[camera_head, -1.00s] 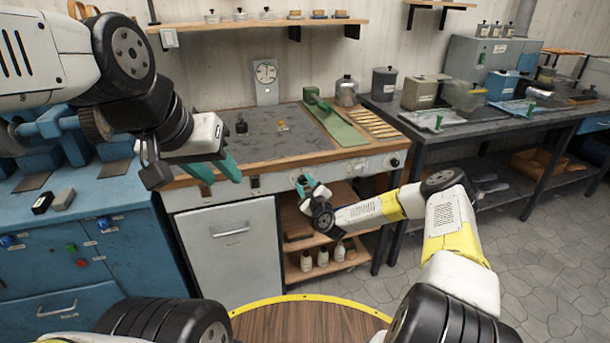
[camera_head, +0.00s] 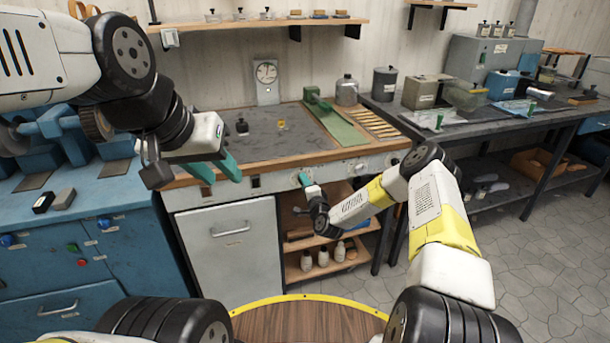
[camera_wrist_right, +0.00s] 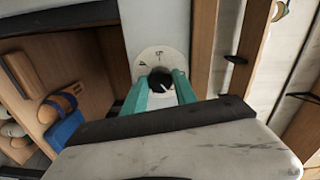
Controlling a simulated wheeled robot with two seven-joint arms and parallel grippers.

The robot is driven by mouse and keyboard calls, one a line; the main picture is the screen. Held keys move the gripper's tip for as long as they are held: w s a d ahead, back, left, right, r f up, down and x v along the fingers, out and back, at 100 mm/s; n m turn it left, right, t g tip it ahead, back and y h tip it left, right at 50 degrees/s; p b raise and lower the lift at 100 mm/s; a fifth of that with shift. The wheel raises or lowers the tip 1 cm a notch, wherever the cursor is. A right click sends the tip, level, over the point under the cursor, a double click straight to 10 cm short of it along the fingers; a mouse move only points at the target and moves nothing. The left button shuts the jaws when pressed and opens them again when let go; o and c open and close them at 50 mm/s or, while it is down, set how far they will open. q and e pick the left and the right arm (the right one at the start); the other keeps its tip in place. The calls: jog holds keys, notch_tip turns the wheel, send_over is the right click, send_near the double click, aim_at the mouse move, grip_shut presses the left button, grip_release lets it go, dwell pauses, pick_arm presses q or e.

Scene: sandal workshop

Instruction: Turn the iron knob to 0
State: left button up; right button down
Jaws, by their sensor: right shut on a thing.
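The iron knob (camera_wrist_right: 158,80) is a small black knob on a round white dial (camera_wrist_right: 150,54) with dark marks, on the bench's front panel. The marks are too small to read surely. My right gripper (camera_wrist_right: 160,88) has its two green fingers shut on the knob, one on each side. In the head view my right gripper (camera_head: 306,181) is at the panel, below the bench top's front edge, and hides most of the knob. My left gripper (camera_head: 217,166) is open and empty, in front of the bench's left end.
Open shelves (camera_head: 300,268) with bottles lie below the right gripper. A blue cabinet (camera_head: 70,260) stands at the left.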

jog(key=n, duration=1)
jog(key=shift+f, duration=0.2)
jog(key=shift+n, duration=0.4)
jog(key=c, duration=1)
grip_release()
jog(key=shift+o, duration=0.2)
jog(key=v, duration=0.8)
jog(key=shift+a, duration=0.1)
